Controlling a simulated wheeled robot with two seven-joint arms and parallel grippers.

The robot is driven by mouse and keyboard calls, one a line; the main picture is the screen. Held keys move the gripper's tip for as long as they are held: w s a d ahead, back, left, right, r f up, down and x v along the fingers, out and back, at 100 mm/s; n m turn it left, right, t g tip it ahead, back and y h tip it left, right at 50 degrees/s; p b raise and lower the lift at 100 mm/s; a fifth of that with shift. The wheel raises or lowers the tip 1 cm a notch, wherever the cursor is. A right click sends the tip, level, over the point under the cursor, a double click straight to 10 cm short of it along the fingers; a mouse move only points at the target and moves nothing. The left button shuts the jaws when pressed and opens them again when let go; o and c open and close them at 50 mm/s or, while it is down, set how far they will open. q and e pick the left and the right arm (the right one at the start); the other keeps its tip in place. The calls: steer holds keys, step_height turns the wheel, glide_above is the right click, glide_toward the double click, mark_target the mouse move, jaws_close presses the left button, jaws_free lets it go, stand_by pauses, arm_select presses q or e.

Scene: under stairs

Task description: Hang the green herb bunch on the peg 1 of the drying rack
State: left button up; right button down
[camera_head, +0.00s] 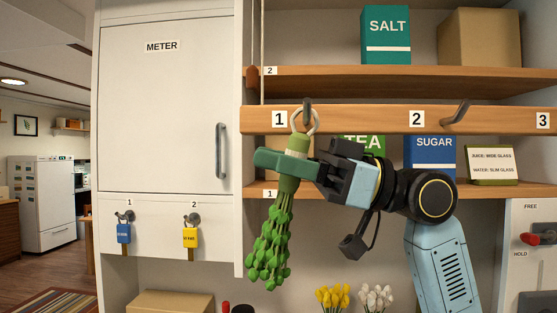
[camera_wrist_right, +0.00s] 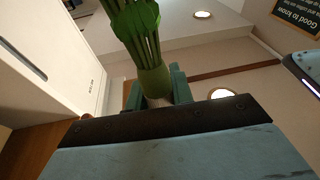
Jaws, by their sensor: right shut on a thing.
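The green herb bunch (camera_head: 270,243) hangs leaves down in the head view, with a pale ring (camera_head: 304,121) at its top. My right gripper (camera_head: 284,165) is shut on its stem just below the ring. The ring overlaps peg 1 (camera_head: 307,110) on the wooden rail of the drying rack (camera_head: 360,119); I cannot tell for sure whether the peg passes through it. In the right wrist view the bunch (camera_wrist_right: 142,40) shows between the green fingers (camera_wrist_right: 155,88). My left gripper is not in view.
Peg 2 (camera_head: 457,113) is bare. Behind the rail, shelves hold a salt box (camera_head: 386,35), a cardboard box (camera_head: 478,38), a tea box (camera_head: 366,147) and a sugar box (camera_head: 430,158). A meter cabinet (camera_head: 165,110) stands left, with keys on two hooks below it.

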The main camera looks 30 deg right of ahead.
steer(key=shift+s, duration=0.1)
steer(key=c, duration=0.6)
jaws_free()
steer(key=shift+o, duration=0.2)
steer(key=s+b, duration=0.1)
steer(key=s+d+b, duration=0.1)
steer(key=s, duration=0.1)
steer(key=s+d+f+b, duration=0.1)
steer(key=s, duration=0.1)
steer(key=shift+s+d, duration=0.1)
steer(key=shift+d, duration=0.1)
stand_by(0.4)
